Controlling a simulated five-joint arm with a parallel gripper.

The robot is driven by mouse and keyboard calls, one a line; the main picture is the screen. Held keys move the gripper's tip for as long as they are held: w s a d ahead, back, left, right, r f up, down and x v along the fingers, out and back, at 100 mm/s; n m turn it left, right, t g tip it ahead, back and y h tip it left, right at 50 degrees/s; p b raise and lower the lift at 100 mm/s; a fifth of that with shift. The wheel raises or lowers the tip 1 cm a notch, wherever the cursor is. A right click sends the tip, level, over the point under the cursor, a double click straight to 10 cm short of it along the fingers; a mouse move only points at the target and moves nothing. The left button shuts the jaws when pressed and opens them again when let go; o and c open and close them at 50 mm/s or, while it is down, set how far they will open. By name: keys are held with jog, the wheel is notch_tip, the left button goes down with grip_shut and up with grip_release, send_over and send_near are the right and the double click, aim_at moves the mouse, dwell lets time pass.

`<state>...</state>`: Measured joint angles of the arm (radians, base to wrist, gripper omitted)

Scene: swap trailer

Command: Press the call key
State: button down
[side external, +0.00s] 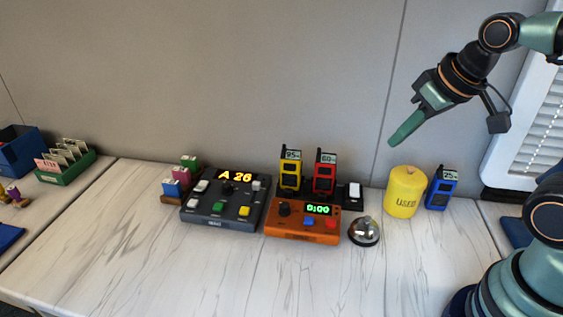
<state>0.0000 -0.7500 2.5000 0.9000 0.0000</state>
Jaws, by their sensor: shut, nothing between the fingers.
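A dark grey console (229,212) with an amber display reading "A 26" stands on the counter left of centre. It carries a round black knob, a green key (218,207), a yellow key (244,211) and several white or grey keys. The key labels are too small to read, so I cannot tell which is the call key. My gripper (393,142) is shut and empty. It is high at the right, pointing down and left, above and apart from the yellow canister, well right of the console.
An orange timer box (303,221) reading "0:00" and a silver bell (364,232) stand right of the console. Behind are yellow (290,172) and red (324,174) handsets. A yellow "USED" canister (405,193) and blue handset (441,190) stand farther right. The front counter is clear.

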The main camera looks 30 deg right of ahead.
dwell(0.4)
jog(key=m+t+y, duration=0.3)
jog(key=m+y, duration=0.1)
jog(key=m, duration=0.1)
send_over(248, 212)
notch_tip(248, 212, down, 10)
jog(key=shift+f, duration=0.1)
jog(key=shift+f, duration=4.4)
jog(key=shift+f, duration=0.4)
